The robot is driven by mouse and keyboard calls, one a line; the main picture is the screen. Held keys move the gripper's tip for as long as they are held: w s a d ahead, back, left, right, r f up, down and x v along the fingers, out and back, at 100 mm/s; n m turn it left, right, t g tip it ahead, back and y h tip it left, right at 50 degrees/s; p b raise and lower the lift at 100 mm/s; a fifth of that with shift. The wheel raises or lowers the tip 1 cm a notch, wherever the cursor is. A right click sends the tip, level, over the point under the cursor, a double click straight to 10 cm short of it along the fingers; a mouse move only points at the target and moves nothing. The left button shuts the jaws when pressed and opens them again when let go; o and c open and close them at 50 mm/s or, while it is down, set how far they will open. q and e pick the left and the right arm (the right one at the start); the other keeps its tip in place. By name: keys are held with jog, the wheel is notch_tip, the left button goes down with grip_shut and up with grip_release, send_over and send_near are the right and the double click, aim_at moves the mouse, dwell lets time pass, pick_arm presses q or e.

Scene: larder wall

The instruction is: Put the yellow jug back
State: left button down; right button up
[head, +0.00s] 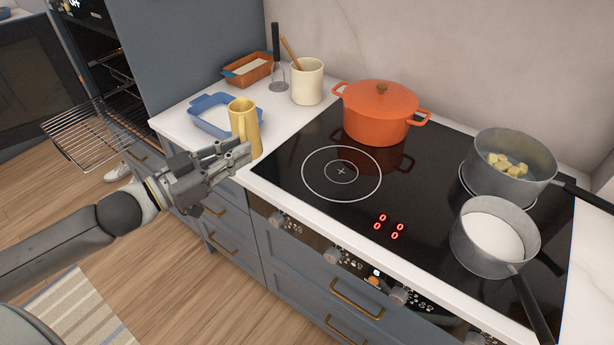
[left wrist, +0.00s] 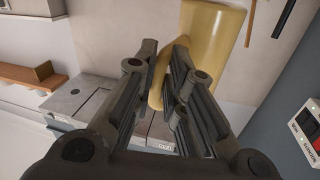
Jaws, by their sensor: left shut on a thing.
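The yellow jug (head: 247,122) is upright at the front edge of the white counter, just left of the hob. My left gripper (head: 240,156) reaches it from the left and is shut on it, low on the jug. In the left wrist view the jug (left wrist: 212,42) fills the top, with my fingers (left wrist: 166,55) against its handle side; the exact contact is partly hidden. I cannot tell whether the jug's base touches the counter. My right gripper is not in view.
A blue dish (head: 212,117) sits behind the jug, with an orange loaf dish (head: 247,70) and a cream utensil pot (head: 307,82) farther back. The hob holds an orange casserole (head: 380,112) and two grey pans (head: 510,165). An oven rack (head: 95,135) sticks out at left.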

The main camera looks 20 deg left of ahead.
pick_arm(q)
jog(key=w+d+f+p, duration=0.1)
jog(key=w+d+f, duration=0.3)
jog(key=d, duration=0.1)
jog(key=w+d+f+p, duration=0.1)
jog(key=w+d+f, duration=0.4)
jog(key=shift+w+d+f, duration=0.15)
jog(key=shift+w, duration=0.05)
notch_tip(320, 180, down, 3)
jog(key=shift+d+r+p, duration=0.1)
jog(key=shift+p, duration=0.4)
jog(key=shift+f, duration=0.2)
